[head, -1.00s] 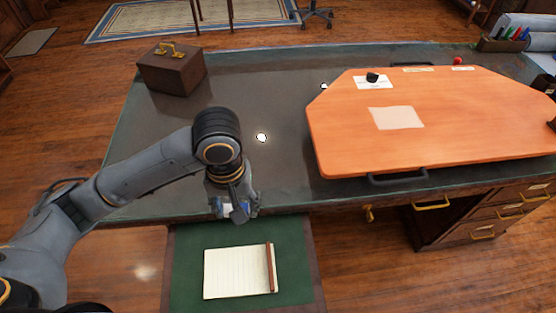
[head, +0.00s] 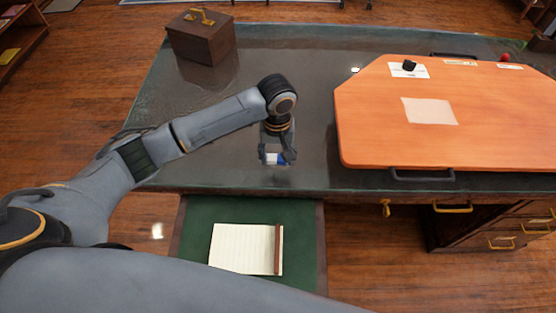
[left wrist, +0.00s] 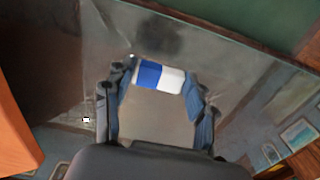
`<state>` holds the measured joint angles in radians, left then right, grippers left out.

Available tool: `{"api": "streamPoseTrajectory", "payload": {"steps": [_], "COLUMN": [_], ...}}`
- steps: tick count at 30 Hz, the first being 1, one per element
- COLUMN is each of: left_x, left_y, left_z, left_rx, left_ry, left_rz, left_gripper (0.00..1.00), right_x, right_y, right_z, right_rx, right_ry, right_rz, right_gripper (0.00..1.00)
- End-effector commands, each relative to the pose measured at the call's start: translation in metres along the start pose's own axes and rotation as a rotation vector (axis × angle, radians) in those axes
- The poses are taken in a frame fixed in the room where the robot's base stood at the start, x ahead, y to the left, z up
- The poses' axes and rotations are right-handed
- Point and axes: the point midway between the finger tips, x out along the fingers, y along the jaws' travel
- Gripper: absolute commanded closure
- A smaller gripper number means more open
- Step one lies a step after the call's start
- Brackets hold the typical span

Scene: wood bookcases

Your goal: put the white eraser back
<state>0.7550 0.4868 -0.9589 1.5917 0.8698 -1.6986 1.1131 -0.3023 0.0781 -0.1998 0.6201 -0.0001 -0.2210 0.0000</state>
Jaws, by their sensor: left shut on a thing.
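The white eraser with a blue sleeve (left wrist: 170,79) is between the fingertips of my left gripper (left wrist: 158,80) in the left wrist view. My left gripper also shows in the head view (head: 276,159), shut on the eraser (head: 276,158), pointing down over the dark desk top (head: 310,120) near its front edge. Fingers partly hide the eraser there. I cannot tell its exact height above the desk. My right gripper is not in view.
An orange board (head: 385,128) with a handle lies on the desk's right part. A brown box (head: 205,42) stands at the back left. A lined notepad (head: 240,248) and a brown strip (head: 278,250) lie on the green pull-out (head: 197,215). Desk left of the board is mostly clear.

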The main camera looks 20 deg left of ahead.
Motion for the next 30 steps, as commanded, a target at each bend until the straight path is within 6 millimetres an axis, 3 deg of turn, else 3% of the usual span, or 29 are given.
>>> {"api": "streamPoseTrajectory", "payload": {"steps": [7, 14, 24, 25, 28, 30], "left_x": [0.012, 0.042, 0.045, 0.046, 0.046, 0.046], "left_y": [0.001, 0.001, 0.001, 0.001, 0.001, 0.001], "left_z": [-0.011, -0.011, -0.010, -0.011, -0.011, -0.011], "left_rx": [-0.001, 0.001, 0.000, 0.000, 0.000, 0.000], "left_ry": [0.001, 0.001, 0.001, 0.001, 0.002, 0.002], "left_rz": [0.000, 0.000, 0.000, 0.000, 0.000, 0.000], "left_gripper": [0.70, 0.70, 0.70, 0.42, 0.22, 0.22], "right_x": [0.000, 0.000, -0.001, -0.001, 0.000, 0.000], "right_y": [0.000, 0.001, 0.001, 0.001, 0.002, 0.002], "right_z": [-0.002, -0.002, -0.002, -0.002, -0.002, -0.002], "right_rx": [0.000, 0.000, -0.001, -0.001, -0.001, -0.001], "right_ry": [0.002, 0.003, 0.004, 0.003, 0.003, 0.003], "right_rz": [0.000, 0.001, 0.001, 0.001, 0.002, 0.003], "right_gripper": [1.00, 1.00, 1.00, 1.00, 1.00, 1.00]}}
